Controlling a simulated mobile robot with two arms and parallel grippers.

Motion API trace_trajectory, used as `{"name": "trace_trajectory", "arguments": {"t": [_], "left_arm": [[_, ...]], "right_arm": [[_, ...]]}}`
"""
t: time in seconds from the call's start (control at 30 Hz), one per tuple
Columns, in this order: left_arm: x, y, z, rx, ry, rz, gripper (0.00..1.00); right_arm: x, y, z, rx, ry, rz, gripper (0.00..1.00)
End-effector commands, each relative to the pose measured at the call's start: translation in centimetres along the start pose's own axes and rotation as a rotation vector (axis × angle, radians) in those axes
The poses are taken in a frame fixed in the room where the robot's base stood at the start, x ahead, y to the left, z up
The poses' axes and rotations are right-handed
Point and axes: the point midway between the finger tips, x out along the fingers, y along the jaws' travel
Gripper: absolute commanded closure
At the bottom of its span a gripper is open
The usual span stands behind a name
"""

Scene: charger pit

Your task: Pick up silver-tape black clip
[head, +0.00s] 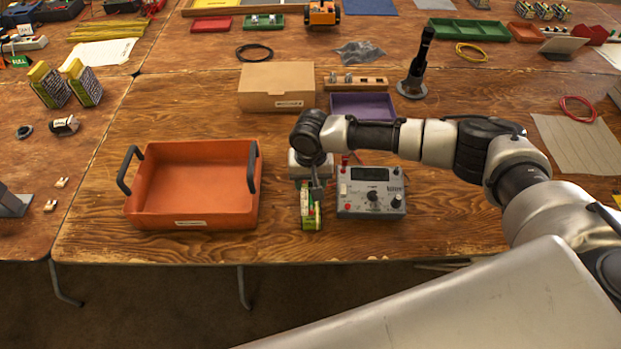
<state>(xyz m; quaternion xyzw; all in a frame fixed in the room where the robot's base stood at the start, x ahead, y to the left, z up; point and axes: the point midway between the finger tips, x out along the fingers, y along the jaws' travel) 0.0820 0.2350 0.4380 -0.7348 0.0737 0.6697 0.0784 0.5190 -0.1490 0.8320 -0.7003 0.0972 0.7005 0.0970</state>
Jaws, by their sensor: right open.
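My right arm comes in from the right and its open gripper (315,186) points down. It is over or just behind a green and yellow block-like item (311,212) at the table's front. I cannot tell whether they touch. A grey meter (371,193) with a dial and knobs stands just right of the gripper. Small red parts (345,161) show at its back left, partly behind my wrist. I cannot make out a black clip with silver tape; the wrist hides part of this spot. My left gripper is not in view.
An orange tray (143,217) with black handles stands left of the gripper. Behind are a cardboard box (277,84), a purple tray (362,105) and a black upright stand (415,75). Bare wood lies along the front edge.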

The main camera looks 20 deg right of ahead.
Motion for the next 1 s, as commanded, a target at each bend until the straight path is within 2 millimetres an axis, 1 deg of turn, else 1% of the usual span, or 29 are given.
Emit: {"name": "trace_trajectory", "arguments": {"t": [0.03,0.3,0.33,0.6,0.77,0.87,0.97,1.0], "left_arm": [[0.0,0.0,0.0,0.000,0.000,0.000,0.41],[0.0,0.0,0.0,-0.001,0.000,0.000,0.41],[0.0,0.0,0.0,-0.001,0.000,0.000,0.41],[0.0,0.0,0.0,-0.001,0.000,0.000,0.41],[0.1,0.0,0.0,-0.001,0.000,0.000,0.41],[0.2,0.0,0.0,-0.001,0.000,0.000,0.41],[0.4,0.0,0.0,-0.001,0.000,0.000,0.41],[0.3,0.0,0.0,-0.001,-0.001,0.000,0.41]], "right_arm": [[0.0,0.0,0.0,0.000,0.000,0.000,0.51],[0.0,0.0,0.0,0.000,0.000,0.000,0.92],[0.0,0.0,0.0,0.000,0.000,0.000,0.94],[-0.1,0.0,0.0,0.000,0.000,0.000,0.95],[-0.8,0.0,0.0,0.000,0.000,-0.001,0.95],[-2.0,0.0,-0.1,-0.001,0.001,-0.003,0.95],[-4.0,0.0,-0.1,-0.001,0.003,-0.004,0.95],[-4.5,0.4,0.4,-0.002,0.000,-0.001,0.95]]}}
